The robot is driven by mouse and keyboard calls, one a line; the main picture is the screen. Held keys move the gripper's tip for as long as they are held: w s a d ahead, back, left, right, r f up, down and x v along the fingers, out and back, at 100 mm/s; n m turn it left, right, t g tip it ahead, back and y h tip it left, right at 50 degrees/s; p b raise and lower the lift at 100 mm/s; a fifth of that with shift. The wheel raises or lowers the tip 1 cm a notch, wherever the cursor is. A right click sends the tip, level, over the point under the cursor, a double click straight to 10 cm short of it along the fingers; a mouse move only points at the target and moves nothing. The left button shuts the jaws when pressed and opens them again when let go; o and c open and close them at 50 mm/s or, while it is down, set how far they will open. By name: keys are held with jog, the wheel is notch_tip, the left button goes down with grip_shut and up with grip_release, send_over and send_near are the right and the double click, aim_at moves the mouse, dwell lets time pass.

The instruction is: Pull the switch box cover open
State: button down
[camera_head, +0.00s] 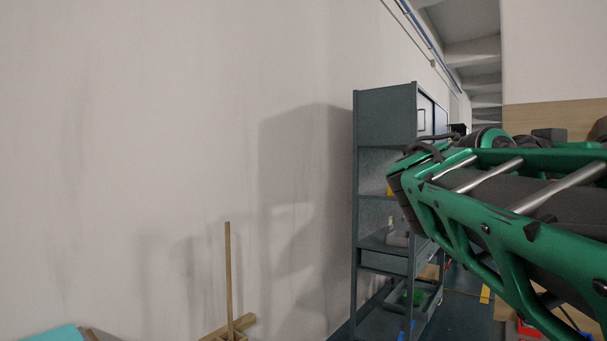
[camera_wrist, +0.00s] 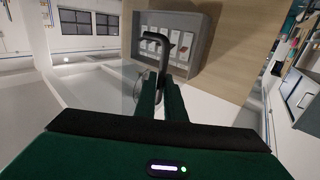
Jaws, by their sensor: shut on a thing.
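The switch box (camera_wrist: 209,30) shows in the wrist view as a grey frame on a wooden panel, with several white switches inside. My gripper (camera_wrist: 160,82) has green fingers close together in front of the box. A thin, see-through sheet, which looks like the switch box cover (camera_wrist: 131,88), stands out beside the fingers. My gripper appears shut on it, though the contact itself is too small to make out. A dark hooked piece (camera_wrist: 158,38) shows beyond the fingers, over the switches. The box and cover cannot be made out in the head view.
A wooden panel (camera_wrist: 232,60) surrounds the box; it shows at the right of the head view (camera_head: 555,115). A grey shelf unit (camera_head: 385,115) stands against the white wall (camera_head: 150,130). A wooden post (camera_head: 228,270) stands at the lower left.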

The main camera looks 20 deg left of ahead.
jog(key=shift+w+a+f+m+g+h, duration=0.3)
jog(key=shift+w+a+f+m+g, duration=0.1)
jog(key=shift+w+a+g, duration=0.3)
jog(key=shift+w+a, duration=0.1)
jog(key=shift+a, duration=0.05)
